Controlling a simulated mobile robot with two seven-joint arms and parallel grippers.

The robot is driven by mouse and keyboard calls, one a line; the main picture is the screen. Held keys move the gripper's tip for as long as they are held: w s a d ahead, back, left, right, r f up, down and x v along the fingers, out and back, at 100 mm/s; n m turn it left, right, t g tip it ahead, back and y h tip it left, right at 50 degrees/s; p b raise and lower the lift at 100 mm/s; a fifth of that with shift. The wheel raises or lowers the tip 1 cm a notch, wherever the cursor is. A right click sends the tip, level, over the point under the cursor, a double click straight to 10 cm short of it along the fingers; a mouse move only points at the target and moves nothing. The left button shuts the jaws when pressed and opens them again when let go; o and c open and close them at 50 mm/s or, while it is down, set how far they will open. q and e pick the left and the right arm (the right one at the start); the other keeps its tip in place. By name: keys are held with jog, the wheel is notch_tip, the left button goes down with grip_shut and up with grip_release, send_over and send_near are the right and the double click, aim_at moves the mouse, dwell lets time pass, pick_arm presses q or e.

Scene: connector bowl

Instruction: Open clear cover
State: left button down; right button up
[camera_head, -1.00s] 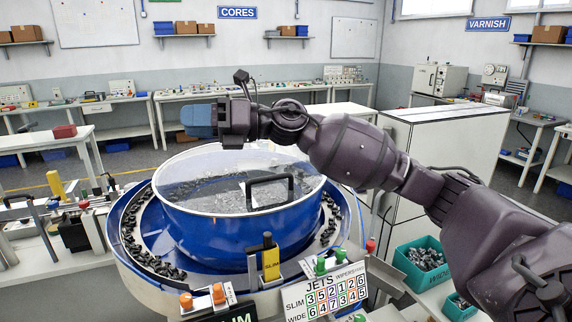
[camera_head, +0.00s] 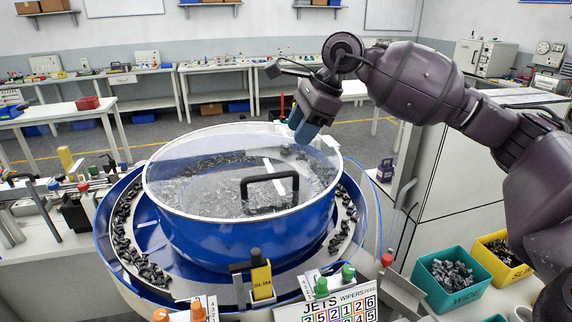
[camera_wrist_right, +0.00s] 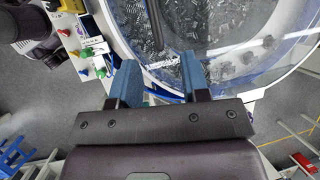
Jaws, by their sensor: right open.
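The clear cover (camera_head: 205,178) lies flat and closed on the blue round bowl (camera_head: 220,235). A black handle (camera_head: 270,180) stands up on the cover's near right part. Many small dark connectors show through the cover. My right gripper (camera_head: 300,132) hangs over the far right rim of the bowl, blue fingers pointing down, apart from the handle. In the right wrist view its two blue fingers (camera_wrist_right: 158,75) are spread with nothing between them, and the cover's rim (camera_wrist_right: 130,48) shows beyond. My left gripper is not in view.
A teal bin (camera_head: 450,275) and a yellow bin (camera_head: 500,255) stand at the lower right. A jets panel (camera_head: 335,305) and a yellow slim post (camera_head: 262,280) stand before the bowl. A white cabinet (camera_head: 450,180) stands right of the bowl.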

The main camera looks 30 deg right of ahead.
aim_at(277, 173)
jog(key=x, duration=0.3)
jog(key=b+x, duration=0.1)
jog(key=x, duration=0.3)
jog(key=b+x, duration=0.1)
jog(key=x, duration=0.2)
jog(key=shift+s+a+f, duration=0.3)
jog(key=shift+a+f, duration=0.05)
grip_shut()
